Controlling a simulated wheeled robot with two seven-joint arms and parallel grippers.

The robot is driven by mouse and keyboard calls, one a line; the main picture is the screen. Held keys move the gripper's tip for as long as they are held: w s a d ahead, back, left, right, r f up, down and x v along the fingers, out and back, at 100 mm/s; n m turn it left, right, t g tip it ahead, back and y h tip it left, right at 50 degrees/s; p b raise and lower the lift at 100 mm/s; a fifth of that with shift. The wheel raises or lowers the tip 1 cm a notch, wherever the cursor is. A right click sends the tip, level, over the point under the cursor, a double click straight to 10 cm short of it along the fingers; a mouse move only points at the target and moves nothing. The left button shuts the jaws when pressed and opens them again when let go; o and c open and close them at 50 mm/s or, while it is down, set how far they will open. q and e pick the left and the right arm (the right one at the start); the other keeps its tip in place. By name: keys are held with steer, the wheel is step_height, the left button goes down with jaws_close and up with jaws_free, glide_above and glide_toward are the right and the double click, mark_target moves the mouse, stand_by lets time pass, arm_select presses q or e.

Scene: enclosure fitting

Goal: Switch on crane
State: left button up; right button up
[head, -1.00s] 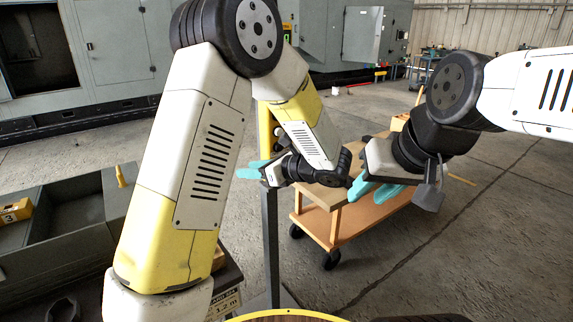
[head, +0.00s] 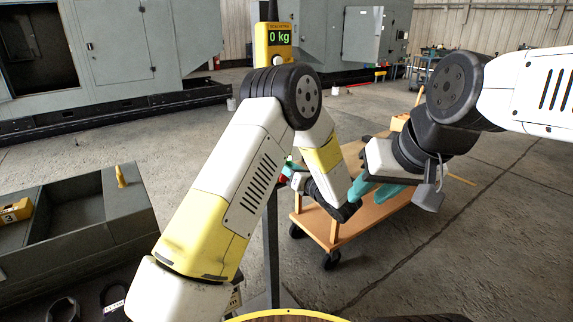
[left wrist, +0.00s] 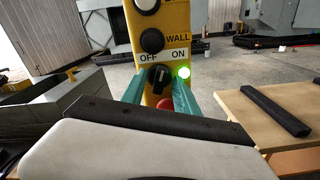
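In the left wrist view a yellow control post (left wrist: 165,20) carries a black rotary switch (left wrist: 158,78) under an OFF/ON label. A green lamp (left wrist: 184,73) glows beside it, and a red button (left wrist: 165,103) is partly hidden below. My left gripper (left wrist: 158,84) has its teal fingers apart, one on each side of the switch; I cannot tell whether they touch it. In the head view my left gripper (head: 288,172) is mostly hidden behind my arm. A yellow display (head: 279,37) reads "0 kg". My right gripper (head: 373,192) is open and empty, over the cart.
A wooden cart (head: 375,215) on wheels stands behind my right gripper. In the left wrist view a black bar (left wrist: 275,110) lies on a wooden top. A grey bin (head: 75,215) stands at left. The floor at right is clear.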

arm_select(q)
steer(key=shift+w+a, duration=0.15)
steer(key=shift+w, duration=0.1)
jaws_close()
steer(key=shift+m, duration=1.1)
jaws_free()
